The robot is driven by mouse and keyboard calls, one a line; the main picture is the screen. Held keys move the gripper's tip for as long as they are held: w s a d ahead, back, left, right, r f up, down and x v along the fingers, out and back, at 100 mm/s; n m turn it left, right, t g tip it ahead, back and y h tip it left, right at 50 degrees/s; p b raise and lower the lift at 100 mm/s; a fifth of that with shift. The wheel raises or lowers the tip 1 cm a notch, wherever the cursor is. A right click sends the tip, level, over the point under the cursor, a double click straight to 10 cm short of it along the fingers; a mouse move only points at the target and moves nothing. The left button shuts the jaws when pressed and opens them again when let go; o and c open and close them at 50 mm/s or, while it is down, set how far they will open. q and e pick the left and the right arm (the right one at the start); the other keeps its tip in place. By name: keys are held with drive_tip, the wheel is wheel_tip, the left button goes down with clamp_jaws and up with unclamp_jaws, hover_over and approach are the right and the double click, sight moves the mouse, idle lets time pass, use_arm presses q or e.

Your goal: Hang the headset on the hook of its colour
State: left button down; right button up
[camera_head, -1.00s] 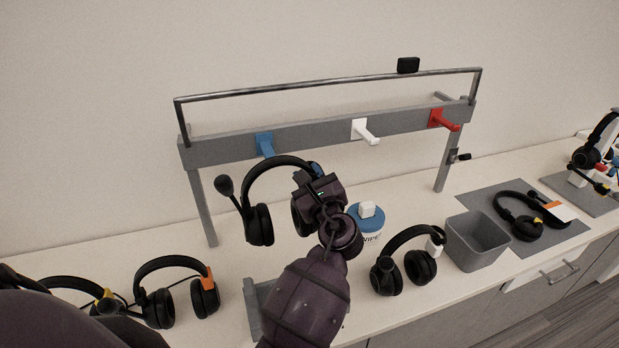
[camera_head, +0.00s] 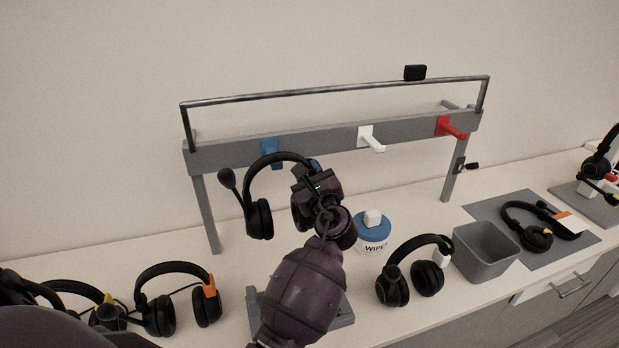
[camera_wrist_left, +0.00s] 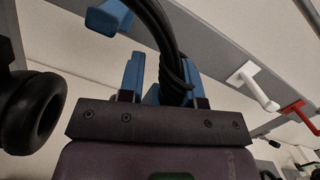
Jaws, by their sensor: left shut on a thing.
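My left gripper (camera_head: 318,180) is shut on the headband of a black headset (camera_head: 260,219) with a boom mic, holding it upright in the air in front of the rack. A blue patch (camera_head: 315,165) shows by the grip. The band also shows between the fingers in the left wrist view (camera_wrist_left: 160,30). The blue hook (camera_head: 270,147) is on the left of the rack bar; the headband's top overlaps its lower end in the head view. In the left wrist view the blue hook (camera_wrist_left: 108,18) is close beside the band; I cannot tell whether they touch. My right gripper is out of view.
White (camera_head: 371,139) and red (camera_head: 449,127) hooks are empty, further right. Below stand a wipes tub (camera_head: 372,235), a white-marked headset (camera_head: 427,277) and a grey bin (camera_head: 485,252). Orange-marked (camera_head: 207,305) and yellow-marked (camera_head: 108,315) headsets lie at left. A grey mat (camera_head: 480,210) is at right.

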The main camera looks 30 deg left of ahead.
use_arm(q)
drive_tip(key=shift+w+a, duration=0.3)
drive_tip(key=shift+w+a+b, duration=0.35)
drive_tip(key=shift+w+a, duration=0.05)
drive_tip(key=shift+a, duration=0.1)
drive_tip(key=shift+f+b+x, duration=0.25)
drive_tip(key=shift+b+x, duration=0.15)
drive_tip(key=shift+x, duration=0.55)
drive_tip(key=shift+w+a+f+b, duration=0.3)
drive_tip(key=shift+w+a+f, duration=0.05)
drive_tip(key=shift+w+a, duration=0.4)
drive_tip(key=shift+a+f, duration=0.1)
drive_tip(key=shift+f, duration=0.1)
